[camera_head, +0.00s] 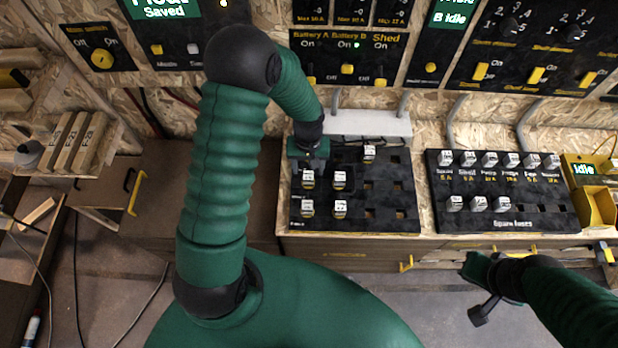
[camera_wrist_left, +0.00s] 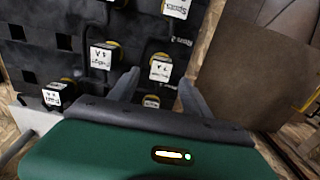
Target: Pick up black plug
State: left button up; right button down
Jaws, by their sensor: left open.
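Several black plugs with white-labelled tops stand in the left black panel (camera_head: 385,215) in the head view. They include plugs in the middle row (camera_head: 340,179) and front row (camera_head: 308,208), and one at the back (camera_head: 369,153). My left gripper (camera_head: 309,160) is open above the panel's back-left corner. In the left wrist view its fingers (camera_wrist_left: 158,90) are apart, with a black plug (camera_wrist_left: 152,101) low between them, partly hidden by the gripper body. Another plug (camera_wrist_left: 160,68) lies just beyond the fingertips. My right gripper (camera_head: 482,290) is off to the lower right, away from the panels; its jaw state is unclear.
A second black panel (camera_head: 500,222) of spare fuses stands to the right, with a yellow box (camera_head: 595,205) beyond it. Switch panels (camera_head: 348,60) line the wall behind. A white block (camera_head: 365,123) lies behind the left panel. Floor space is free in front of the bench.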

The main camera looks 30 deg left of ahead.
aim_at(308, 175)
pick_arm(q)
jog(key=f, duration=0.4)
jog(key=shift+s+d, duration=0.25)
jog(key=shift+s, duration=0.15)
jog(key=shift+w+f, duration=0.15)
jog(key=shift+w, duration=0.05)
grip_shut()
